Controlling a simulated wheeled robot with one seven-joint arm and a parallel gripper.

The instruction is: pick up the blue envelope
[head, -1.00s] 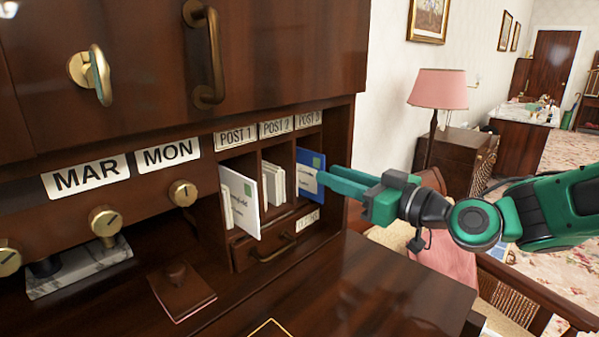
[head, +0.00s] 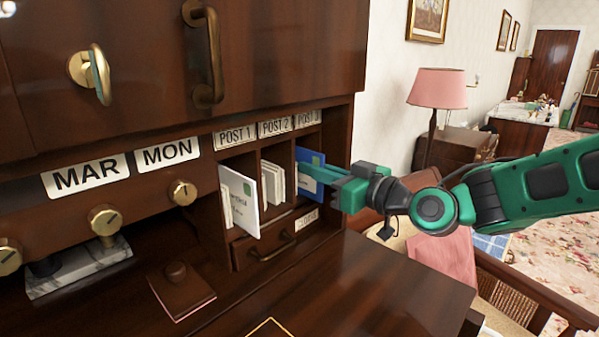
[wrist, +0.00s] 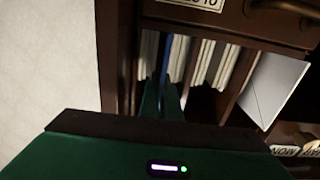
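The blue envelope (head: 316,160) stands upright in the slot under the POST 3 label, its front end sticking out. In the wrist view it is a thin blue edge (wrist: 166,48) among pale envelopes. My gripper (head: 306,172) reaches into the slot from the right, and its green fingers overlap the envelope's lower part in the head view. In the wrist view the fingers (wrist: 163,92) lie on either side of the blue edge with a narrow gap. Whether they press on the envelope cannot be told.
White envelopes (head: 240,200) fill POST 1 and POST 2 (head: 272,184), with one sticking far out. Wooden dividers stand close beside the fingers. A small drawer (head: 265,245) sits below. The desk top (head: 370,285) in front is mostly clear.

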